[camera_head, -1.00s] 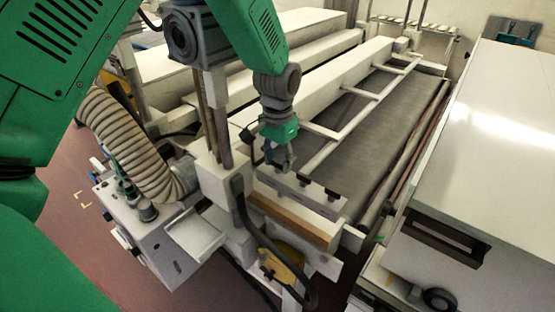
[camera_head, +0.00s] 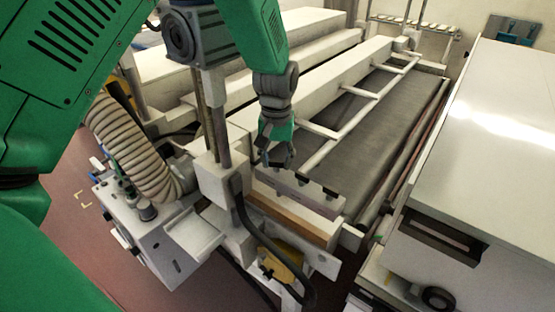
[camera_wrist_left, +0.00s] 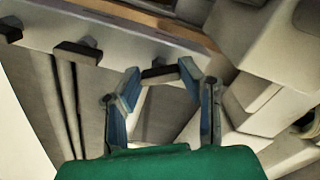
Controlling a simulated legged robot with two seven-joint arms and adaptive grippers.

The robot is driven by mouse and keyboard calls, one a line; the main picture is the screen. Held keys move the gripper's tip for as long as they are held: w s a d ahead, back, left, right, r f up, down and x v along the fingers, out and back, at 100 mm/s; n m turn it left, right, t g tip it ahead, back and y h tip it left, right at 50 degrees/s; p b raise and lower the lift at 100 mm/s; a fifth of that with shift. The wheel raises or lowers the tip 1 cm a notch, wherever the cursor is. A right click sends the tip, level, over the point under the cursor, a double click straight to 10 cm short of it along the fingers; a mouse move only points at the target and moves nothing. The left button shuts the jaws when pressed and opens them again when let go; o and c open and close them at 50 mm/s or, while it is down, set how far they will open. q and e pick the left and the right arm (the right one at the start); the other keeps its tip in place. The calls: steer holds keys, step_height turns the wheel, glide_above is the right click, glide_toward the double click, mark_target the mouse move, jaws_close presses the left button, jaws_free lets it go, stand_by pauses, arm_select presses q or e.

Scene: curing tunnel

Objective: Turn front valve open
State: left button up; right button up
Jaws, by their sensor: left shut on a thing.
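A pale bar (camera_head: 318,203) at the near end of the grey belt carries three small dark valve handles. In the head view, my left gripper (camera_head: 276,160) is at the handle closest to the upright post and largely hides it. In the left wrist view, my gripper's two fingers (camera_wrist_left: 159,78) are shut on that dark handle (camera_wrist_left: 160,74), one at each end. It slants slightly differently from the middle handle (camera_wrist_left: 77,53) and the far handle (camera_wrist_left: 11,30). These two also show uncovered in the head view, the middle one (camera_head: 303,182) and the end one (camera_head: 331,192). My right gripper is not in view.
An upright post (camera_head: 218,120) stands just left of the gripper. A ribbed hose (camera_head: 120,140) and a control box (camera_head: 150,235) are further left. A large white cabinet (camera_head: 490,130) stands to the right. The belt (camera_head: 372,125) behind the bar is clear.

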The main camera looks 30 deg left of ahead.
arm_select(q)
steer(key=n, duration=0.6)
steer(key=shift+w+r, duration=0.1)
steer(key=n, duration=0.5)
steer(key=shift+n, duration=0.4)
steer(key=o, duration=1.1)
steer(key=shift+r, duration=0.1)
step_height(320, 180, up, 12)
steer(key=shift+w+f, duration=0.1)
steer(key=shift+f, duration=0.1)
